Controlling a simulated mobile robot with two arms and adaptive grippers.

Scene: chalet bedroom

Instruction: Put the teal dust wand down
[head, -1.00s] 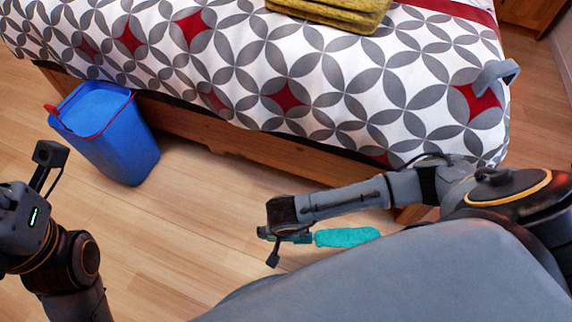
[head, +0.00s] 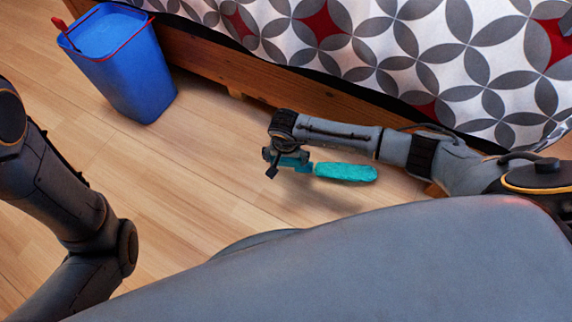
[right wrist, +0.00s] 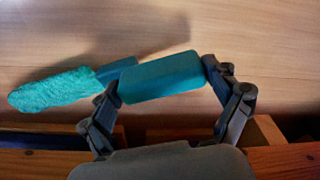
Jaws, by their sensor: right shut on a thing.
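The teal dust wand (head: 346,172) has a fluffy head pointing right in the head view. My right gripper (head: 287,165) is shut on its handle, beside the bed. In the right wrist view, the fingers of my right gripper (right wrist: 161,79) close on both ends of the blocky teal handle, and the fluffy head (right wrist: 55,90) sticks out to the left. The wand's shadow falls on the floor apart from it, so it is held above the floor. My left arm shows at the left of the head view, but its gripper is out of view.
The wooden floor (head: 190,190) is clear between the wand and my left arm. A blue bin (head: 125,72) with a red rim stands at the upper left. The bed (head: 390,45), with a patterned cover and wooden frame, runs behind my right arm.

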